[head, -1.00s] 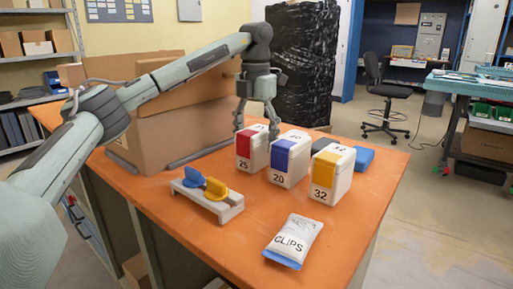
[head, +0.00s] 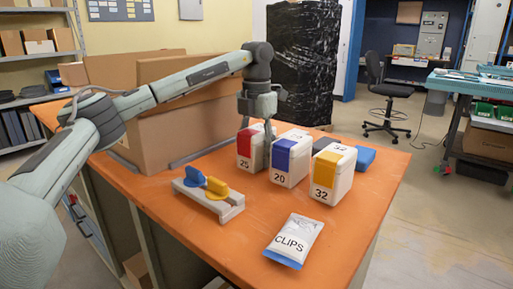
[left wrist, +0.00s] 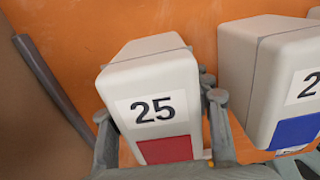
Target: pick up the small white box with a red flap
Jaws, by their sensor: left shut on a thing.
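The small white box with a red flap (head: 251,147), marked 25, stands on the orange table. My left gripper (head: 256,138) reaches down over it from above, with one finger in front of its right side. In the left wrist view the same box (left wrist: 152,78) sits between the two fingers of the left gripper (left wrist: 158,120), which are shut on it. The box still appears to rest on the table. My right gripper is not in view.
A white box with a blue flap (head: 290,158) stands close on the right, then one with a yellow flap (head: 333,175). A cardboard box (head: 180,117) stands behind left. A holder with blue and yellow handles (head: 208,200) and a CLIPS bag (head: 294,240) lie in front.

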